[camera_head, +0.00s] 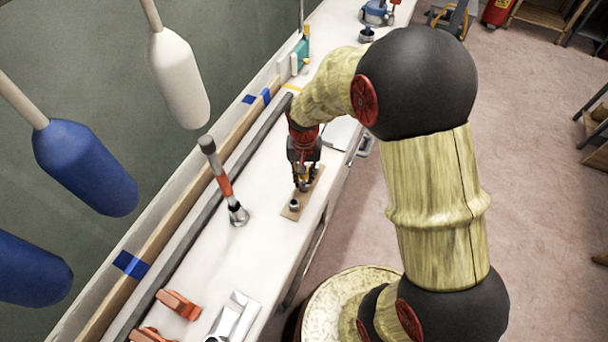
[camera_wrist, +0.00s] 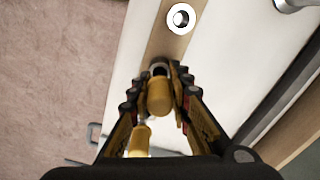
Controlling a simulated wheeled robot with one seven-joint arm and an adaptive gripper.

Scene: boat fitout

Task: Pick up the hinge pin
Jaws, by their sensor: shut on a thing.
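My gripper (camera_head: 302,183) points down over a narrow wooden strip (camera_head: 289,213) on the white bench. In the wrist view its fingers (camera_wrist: 163,80) close around a yellow cylindrical piece (camera_wrist: 160,98), which I take to be the hinge pin. A dark grey round socket or ring (camera_wrist: 160,68) shows at its far end. The fingers hide part of the piece, and I cannot tell whether its lower end is still in the ring. A second metal ring (camera_wrist: 181,17) is on the strip beyond the fingertips and shows in the head view (camera_head: 294,204).
A red-and-grey handled tool (camera_head: 224,180) stands left of the strip. Orange clamps (camera_head: 178,305) and a metal fitting (camera_head: 236,314) lie at the near end of the bench. White and blue fenders (camera_head: 85,168) hang at left. A dark rail runs along the bench.

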